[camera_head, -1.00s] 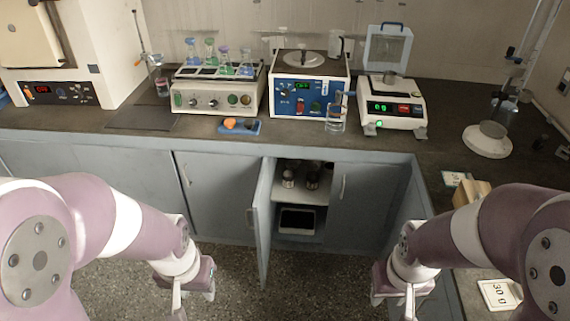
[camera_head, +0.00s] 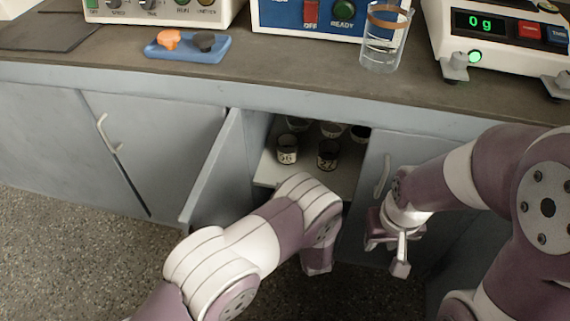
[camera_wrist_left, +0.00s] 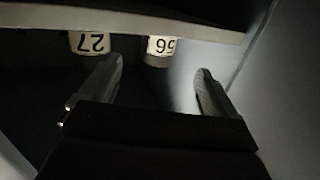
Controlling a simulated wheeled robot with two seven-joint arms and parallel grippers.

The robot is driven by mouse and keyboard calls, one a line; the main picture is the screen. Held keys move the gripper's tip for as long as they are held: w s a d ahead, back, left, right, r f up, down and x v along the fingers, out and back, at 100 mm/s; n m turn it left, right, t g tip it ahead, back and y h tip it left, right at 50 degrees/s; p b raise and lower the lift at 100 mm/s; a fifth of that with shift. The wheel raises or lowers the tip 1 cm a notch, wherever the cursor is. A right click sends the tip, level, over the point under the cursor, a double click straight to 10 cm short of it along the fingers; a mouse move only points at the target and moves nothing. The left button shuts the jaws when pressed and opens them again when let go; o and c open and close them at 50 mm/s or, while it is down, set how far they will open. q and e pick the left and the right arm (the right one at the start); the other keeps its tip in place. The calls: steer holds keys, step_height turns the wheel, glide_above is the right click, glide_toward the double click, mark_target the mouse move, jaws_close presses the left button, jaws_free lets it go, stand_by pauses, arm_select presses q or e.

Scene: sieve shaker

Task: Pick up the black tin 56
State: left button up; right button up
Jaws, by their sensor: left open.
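The black tin 56 (camera_head: 287,150) stands upright on the shelf inside the open cabinet, its white label facing out. In the left wrist view tin 56 (camera_wrist_left: 161,48) appears upside down, ahead of and between the fingertips, not touching them. My left gripper (camera_wrist_left: 158,80) is open and empty in front of the shelf. In the head view its wrist is at the cabinet opening and its fingers are hidden. Tin 27 (camera_head: 327,156) stands right of tin 56; it also shows in the left wrist view (camera_wrist_left: 90,43). My right gripper (camera_head: 399,258) hangs before the right cabinet door.
More tins (camera_head: 331,130) stand behind on the shelf, partly cut off by the counter edge. The open cabinet door (camera_head: 214,168) stands left of the opening. A glass beaker (camera_head: 383,45), a scale (camera_head: 490,45) and a blue tray (camera_head: 188,53) are on the counter above.

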mark_target(289, 158)
arm_select(q)
steer(key=b+x, duration=0.2)
steer(key=x, duration=0.5)
steer(key=shift+w+f+b, duration=0.1)
steer(key=shift+w+b, duration=0.05)
steer(key=shift+b, duration=0.2)
steer(key=b+x, duration=0.2)
steer(key=x, duration=0.2)
steer(key=shift+w+a, duration=0.1)
steer(key=shift+w, duration=0.4)
steer(key=shift+r, duration=0.25)
steer(key=c, duration=1.2)
